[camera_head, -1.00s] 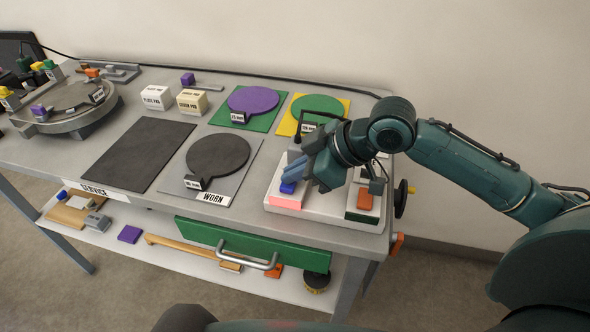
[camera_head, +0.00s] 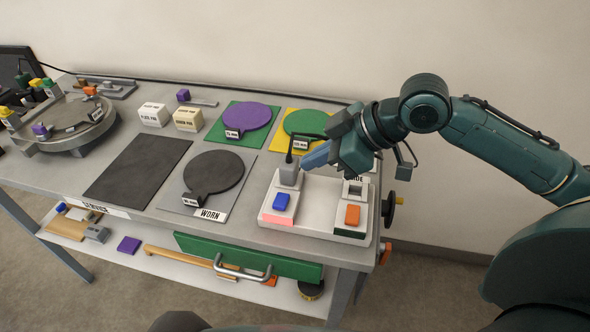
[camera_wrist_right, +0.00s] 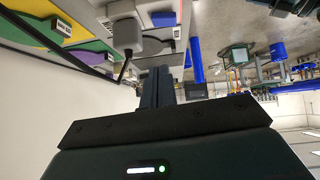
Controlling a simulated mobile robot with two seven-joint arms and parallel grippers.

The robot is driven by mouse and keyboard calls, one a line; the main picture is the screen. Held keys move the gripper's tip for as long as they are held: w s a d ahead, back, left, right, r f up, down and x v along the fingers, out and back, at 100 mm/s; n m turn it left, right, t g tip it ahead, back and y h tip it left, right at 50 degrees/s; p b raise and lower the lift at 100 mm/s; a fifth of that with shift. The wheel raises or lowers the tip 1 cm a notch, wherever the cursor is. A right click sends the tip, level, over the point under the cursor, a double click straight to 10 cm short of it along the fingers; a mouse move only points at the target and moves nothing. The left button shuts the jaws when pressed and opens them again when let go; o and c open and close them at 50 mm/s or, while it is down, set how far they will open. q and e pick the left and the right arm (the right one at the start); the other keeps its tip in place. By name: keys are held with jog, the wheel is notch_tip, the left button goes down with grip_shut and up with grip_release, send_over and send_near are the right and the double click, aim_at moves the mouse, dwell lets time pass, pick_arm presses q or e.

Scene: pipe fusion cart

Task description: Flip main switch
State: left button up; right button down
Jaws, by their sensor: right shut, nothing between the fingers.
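A white control panel (camera_head: 318,225) sits on the right end of the cart top. It carries a blue button (camera_head: 281,202), an orange button (camera_head: 352,215) and a grey block (camera_head: 289,174) with a thin black rod rising from it. I cannot read a main switch label. My right gripper (camera_head: 312,158) is shut and empty, beside the grey block's upper right, above the panel's back. In the right wrist view, the shut fingers (camera_wrist_right: 158,86) appear just right of the black rod; contact cannot be told. My left gripper is not in view.
Purple (camera_head: 246,117) and green (camera_head: 306,122) round pads lie behind the panel. A dark round pad (camera_head: 214,172) marked WORN lies to its left. A black handwheel (camera_head: 389,208) sticks out at the cart's right side.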

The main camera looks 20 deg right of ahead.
jog(key=shift+v, duration=1.65)
jog(key=shift+w, duration=0.15)
